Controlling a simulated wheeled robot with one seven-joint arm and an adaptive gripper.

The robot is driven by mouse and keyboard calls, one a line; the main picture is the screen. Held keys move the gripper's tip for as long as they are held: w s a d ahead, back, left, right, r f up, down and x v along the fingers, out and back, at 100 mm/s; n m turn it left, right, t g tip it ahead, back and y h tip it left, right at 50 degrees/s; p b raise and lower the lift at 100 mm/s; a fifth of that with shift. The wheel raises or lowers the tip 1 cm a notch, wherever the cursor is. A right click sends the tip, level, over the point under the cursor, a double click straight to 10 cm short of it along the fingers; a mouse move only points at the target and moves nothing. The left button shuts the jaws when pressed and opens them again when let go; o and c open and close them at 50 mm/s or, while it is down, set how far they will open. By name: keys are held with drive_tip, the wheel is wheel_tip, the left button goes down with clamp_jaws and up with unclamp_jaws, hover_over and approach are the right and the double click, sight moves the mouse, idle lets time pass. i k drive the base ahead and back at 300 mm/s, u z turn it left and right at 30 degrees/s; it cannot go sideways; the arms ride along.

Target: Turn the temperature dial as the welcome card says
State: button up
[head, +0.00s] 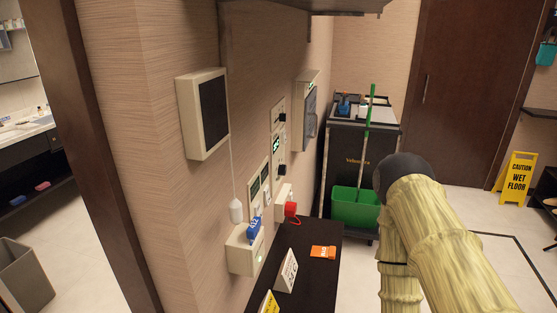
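Several control panels sit on the wall in the head view, seen at a steep angle. A tall panel (275,128) carries small dark knobs, one higher (283,117) and one lower (282,169), with a lit green display (276,144) between them. I cannot tell which knob is the temperature dial or how it is set. A white standing card (287,270) with dark print is on the dark counter, and a yellow card (269,303) stands nearer. I cannot read either or tell which is the welcome card. My arm shows at right; my gripper is out of view.
The dark counter (312,276) also holds an orange card (322,252). A wall box with a blue item (254,228) and a red item (291,209) stick out near it. A cleaning cart with a green bucket (354,208) and a yellow wet-floor sign (518,177) stand behind.

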sight(282, 169)
drive_tip(key=k, duration=1)
drive_tip(key=z, duration=1.45)
drive_tip(key=i, duration=1.25)
drive_tip(key=u, duration=1.95)
